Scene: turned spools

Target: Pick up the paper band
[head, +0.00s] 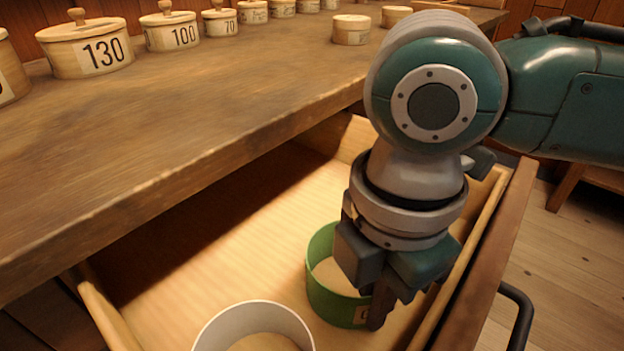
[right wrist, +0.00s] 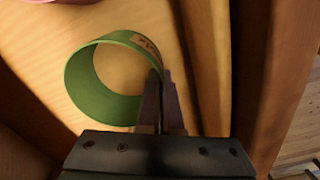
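A green paper band (head: 322,293), an open ring with a small pale label, stands in the open drawer in the head view. My right gripper (head: 385,300) points down at the band's right side. Its two fingers (right wrist: 160,100) are close together, with the band's wall between them. The fingers hide part of that wall. I cannot tell whether the band touches the drawer floor. My left gripper is not in view.
A white ring (head: 255,309) stands in the drawer (head: 235,240) near the green band. The drawer front (head: 500,245) is close to the right of my gripper. The worktop (head: 200,130) overhangs at left, with lidded wooden boxes (head: 90,48) in a row.

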